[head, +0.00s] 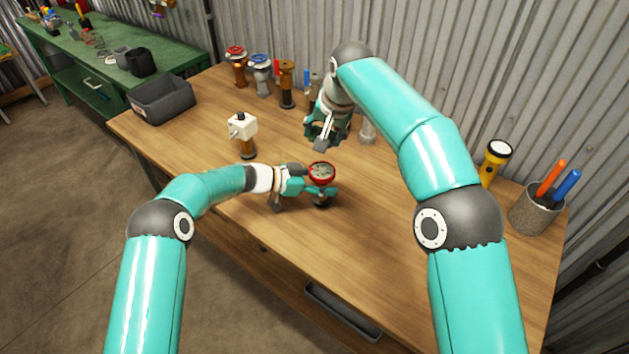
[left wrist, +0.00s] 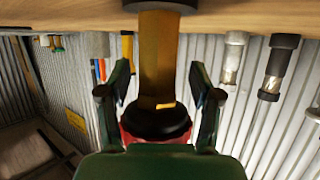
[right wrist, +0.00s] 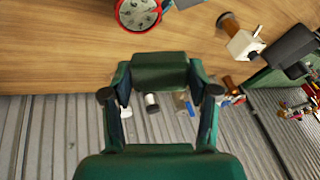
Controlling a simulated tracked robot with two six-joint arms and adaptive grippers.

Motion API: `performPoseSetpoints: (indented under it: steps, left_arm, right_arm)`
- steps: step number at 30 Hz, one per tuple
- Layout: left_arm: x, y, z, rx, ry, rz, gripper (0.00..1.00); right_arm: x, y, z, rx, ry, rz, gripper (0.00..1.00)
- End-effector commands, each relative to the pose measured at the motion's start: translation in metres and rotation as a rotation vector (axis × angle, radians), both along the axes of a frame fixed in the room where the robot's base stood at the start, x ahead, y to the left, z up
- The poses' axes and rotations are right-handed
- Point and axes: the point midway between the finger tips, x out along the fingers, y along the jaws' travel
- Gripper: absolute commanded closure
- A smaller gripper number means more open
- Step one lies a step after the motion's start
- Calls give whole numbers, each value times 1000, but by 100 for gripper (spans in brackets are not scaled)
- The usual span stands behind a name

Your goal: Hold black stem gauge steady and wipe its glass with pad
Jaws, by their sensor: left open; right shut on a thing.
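The gauge (head: 321,171) has a red rim and stands upright on the table; its face also shows at the top of the right wrist view (right wrist: 138,12). In the left wrist view its stem (left wrist: 159,55) looks brass-brown with a black collar near the red rim. My left gripper (head: 317,181) is open, its fingers either side of the stem with gaps showing (left wrist: 159,85). My right gripper (head: 323,136) is shut on a dark pad (right wrist: 160,72), above the table and behind the gauge, apart from it. Marks show on the dial; I cannot tell whether they are dirt.
A white-topped fitting (head: 242,127) stands left of the gauge. A grey bin (head: 163,100) is at the table's left end. Several valves, including a red-topped one (head: 237,65), line the back. A torch (head: 495,162) and a tool cup (head: 536,212) stand right. The front right is clear.

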Motion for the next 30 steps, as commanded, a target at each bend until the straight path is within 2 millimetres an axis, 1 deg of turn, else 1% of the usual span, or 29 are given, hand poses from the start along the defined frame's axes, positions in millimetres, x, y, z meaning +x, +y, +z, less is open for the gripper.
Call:
performPoseSetpoints:
  steps: [6, 11, 15, 18, 25, 30]
  left_arm:
    - [0, 0, 0, 0, 0, 0, 36]
    - [0, 0, 0, 0, 0, 1, 63]
    - [0, 1, 0, 0, 0, 1, 86]
    - [0, 1, 0, 0, 0, 1, 100]
    - [0, 1, 0, 0, 0, 1, 100]
    - [0, 1, 0, 0, 0, 0, 100]
  right_arm:
    - [0, 0, 0, 0, 0, 0, 69]
    - [0, 1, 0, 0, 0, 1, 69]
    - [0, 1, 0, 0, 0, 1, 69]
    - [0, 1, 0, 0, 0, 1, 69]
    - [1, 1, -1, 13, 6, -16, 69]
    - [9, 2, -3, 107, 49, -134, 69]
